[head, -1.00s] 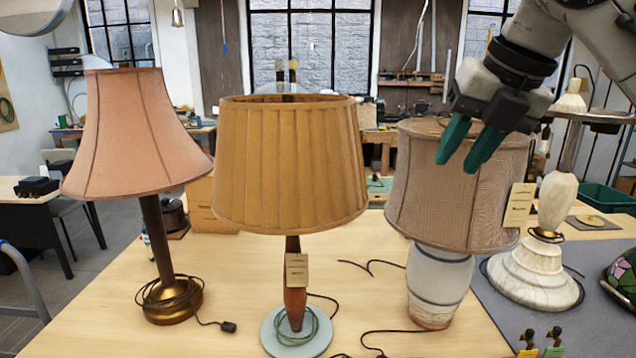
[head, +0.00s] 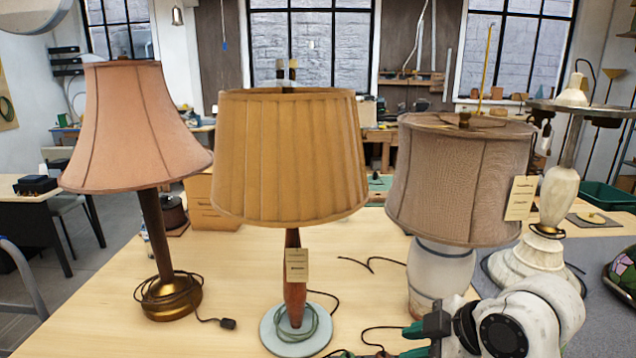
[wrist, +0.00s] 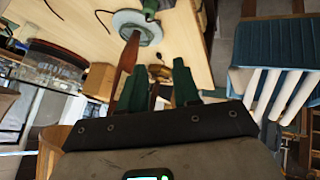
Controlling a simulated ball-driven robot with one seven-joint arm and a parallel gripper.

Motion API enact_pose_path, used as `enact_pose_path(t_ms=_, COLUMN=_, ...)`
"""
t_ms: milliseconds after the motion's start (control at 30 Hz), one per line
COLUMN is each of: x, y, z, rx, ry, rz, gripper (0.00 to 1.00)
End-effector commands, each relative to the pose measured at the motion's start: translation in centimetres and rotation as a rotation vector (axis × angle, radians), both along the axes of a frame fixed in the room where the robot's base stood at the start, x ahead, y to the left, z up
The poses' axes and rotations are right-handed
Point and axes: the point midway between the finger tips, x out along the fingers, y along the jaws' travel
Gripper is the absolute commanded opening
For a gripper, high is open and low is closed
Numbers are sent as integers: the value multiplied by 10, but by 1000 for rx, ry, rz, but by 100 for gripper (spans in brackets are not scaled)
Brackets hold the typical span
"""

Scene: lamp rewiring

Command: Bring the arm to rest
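My gripper (head: 408,342) is low at the bottom right of the head view, in front of the white-bodied lamp (head: 436,275), with its green fingers pointing left. In the wrist view my gripper (wrist: 159,82) has its two green fingers apart with nothing visible held between them. The middle lamp, with a pleated yellow shade (head: 290,155), stands upright to the left of my gripper. Its pale round base (wrist: 142,24) and reddish stem show beyond the fingers in the wrist view. My wrist partly hides the lower part of the white-bodied lamp.
A pink-shaded lamp (head: 135,130) with a coiled cord stands at the left of the table (head: 230,265). A pale stone lamp (head: 552,215) stands at the right on a grey mat. Dark cords lie near my gripper. A blue chair (wrist: 272,85) is at the right of the wrist view.

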Motion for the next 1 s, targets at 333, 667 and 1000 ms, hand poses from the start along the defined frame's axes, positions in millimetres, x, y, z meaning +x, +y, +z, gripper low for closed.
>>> enact_pose_path(t_ms=333, x=-114, y=-25, z=-155, rx=135, ry=388, rz=-572, gripper=32)
enact_pose_path(t_ms=667, x=-265, y=-81, z=-247, rx=59, ry=640, rz=-1131, gripper=32)
enact_pose_path(t_ms=1000, x=-334, y=-115, z=-263, rx=-23, ry=679, rz=-1374, gripper=32)
